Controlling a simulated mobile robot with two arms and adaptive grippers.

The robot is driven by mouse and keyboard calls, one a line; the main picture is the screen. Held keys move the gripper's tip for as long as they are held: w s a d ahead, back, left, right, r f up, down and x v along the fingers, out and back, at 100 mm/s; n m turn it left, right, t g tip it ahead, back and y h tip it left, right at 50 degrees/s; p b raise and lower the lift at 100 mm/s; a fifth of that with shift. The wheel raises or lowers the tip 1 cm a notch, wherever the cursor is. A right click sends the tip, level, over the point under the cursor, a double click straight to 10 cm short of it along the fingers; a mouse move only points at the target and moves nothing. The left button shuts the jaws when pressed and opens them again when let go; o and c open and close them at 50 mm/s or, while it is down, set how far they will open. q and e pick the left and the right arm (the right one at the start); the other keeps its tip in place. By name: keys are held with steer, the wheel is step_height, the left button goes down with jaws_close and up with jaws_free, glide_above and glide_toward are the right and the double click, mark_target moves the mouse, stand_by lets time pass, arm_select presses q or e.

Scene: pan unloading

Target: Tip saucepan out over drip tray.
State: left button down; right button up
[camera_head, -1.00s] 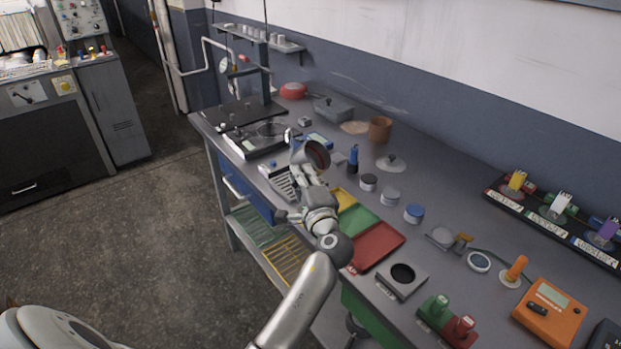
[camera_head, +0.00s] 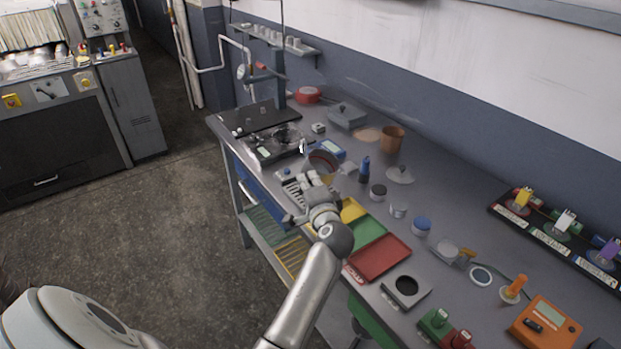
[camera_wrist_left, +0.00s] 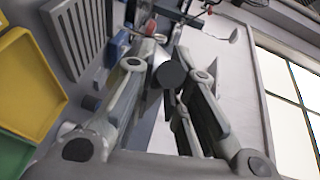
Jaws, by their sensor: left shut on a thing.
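My left gripper (camera_head: 314,184) is shut on the saucepan's handle, whose round dark end (camera_wrist_left: 172,74) shows between the fingers in the left wrist view. The saucepan (camera_head: 322,160) is held just beyond the gripper in the head view, tilted, with a dark brownish side showing. The arm hides part of it, and I cannot tell what is inside. The grey slatted drip tray (camera_head: 291,184) lies on the bench beside and partly under the gripper; it also shows at upper left in the left wrist view (camera_wrist_left: 80,32). My right gripper is out of view.
Yellow (camera_head: 352,209), green (camera_head: 367,231) and red (camera_head: 380,257) trays lie near the gripper. A hotplate (camera_head: 268,148) stands beyond. A blue bottle (camera_head: 364,170), jars, a lid (camera_head: 400,175) and a brown cup (camera_head: 392,138) stand to the right.

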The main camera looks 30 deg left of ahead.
arm_select(q)
steer(key=shift+a+r+n+h+p, duration=0.3)
steer(key=shift+r+n+h+p, duration=0.25)
steer(key=shift+p, duration=0.75)
steer(key=shift+s+a+r+n+g+h+p, duration=0.15)
steer(key=shift+a+r+n+g+h+p, duration=0.55)
steer(key=shift+p, duration=2.8)
steer(key=shift+r, duration=0.2)
